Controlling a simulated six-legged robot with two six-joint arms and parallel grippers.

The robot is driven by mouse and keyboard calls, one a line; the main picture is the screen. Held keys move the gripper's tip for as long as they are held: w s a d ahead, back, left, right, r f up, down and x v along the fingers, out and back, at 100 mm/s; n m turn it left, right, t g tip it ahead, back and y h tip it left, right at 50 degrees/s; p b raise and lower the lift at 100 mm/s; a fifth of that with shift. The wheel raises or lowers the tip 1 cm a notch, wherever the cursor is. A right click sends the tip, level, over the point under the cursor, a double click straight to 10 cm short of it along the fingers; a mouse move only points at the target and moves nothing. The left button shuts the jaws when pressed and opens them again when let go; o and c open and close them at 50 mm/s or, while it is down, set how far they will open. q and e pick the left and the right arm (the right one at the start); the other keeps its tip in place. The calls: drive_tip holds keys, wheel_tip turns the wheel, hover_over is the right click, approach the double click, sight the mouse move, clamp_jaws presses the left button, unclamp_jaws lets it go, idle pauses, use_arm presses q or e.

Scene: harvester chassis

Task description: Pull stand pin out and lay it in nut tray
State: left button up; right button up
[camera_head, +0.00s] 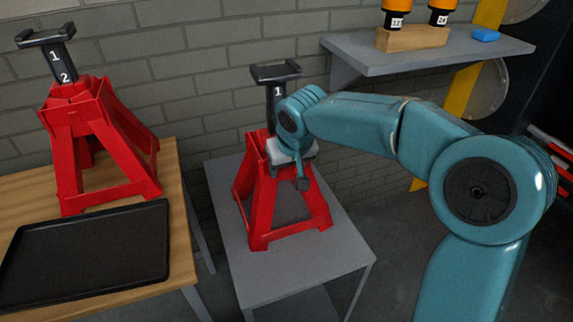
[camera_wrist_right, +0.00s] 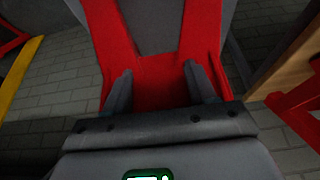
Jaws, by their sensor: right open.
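A red jack stand (camera_head: 262,215) with a dark post marked 1 stands upright on the grey table. My right gripper (camera_head: 301,181) is at this stand's upper right side, with its fingers pointing down. In the right wrist view my right gripper (camera_wrist_right: 160,82) is open, its two grey fingers apart in front of the red stand (camera_wrist_right: 158,75). I see nothing held between them. I cannot make out a stand pin; the gripper covers part of the stand. A black, shallow, empty tray (camera_head: 85,255), perhaps the nut tray, lies on the wooden table at left. My left gripper is not in view.
A second red stand (camera_head: 75,135), its post marked 1 and 2, stands behind the tray on the wooden table (camera_head: 175,175). The grey table (camera_head: 300,262) has free room in front. A wall shelf (camera_head: 385,60) holds orange-topped items and a blue object.

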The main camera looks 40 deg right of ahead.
drive_tip(key=c, duration=0.4)
clamp_jaws()
drive_tip(key=shift+s, duration=0.1)
drive_tip(key=shift+s+a+b, duration=0.2)
drive_tip(key=shift+s+b, duration=0.2)
drive_tip(key=shift+s, duration=0.2)
drive_tip(key=shift+s+a+b, duration=0.15)
drive_tip(key=shift+s+b, duration=0.2)
drive_tip(key=shift+s, duration=0.2)
drive_tip(key=shift+s+a+b, duration=0.2)
drive_tip(key=shift+s+b, duration=0.15)
drive_tip(key=shift+s, duration=0.55)
drive_tip(key=shift+s+a+b, duration=0.2)
drive_tip(key=shift+s+b, duration=0.15)
drive_tip(key=shift+s, duration=0.5)
drive_tip(key=shift+s+a+b, duration=0.2)
drive_tip(key=shift+s+b, duration=0.15)
drive_tip(key=shift+s, duration=0.55)
drive_tip(key=shift+s, duration=0.15)
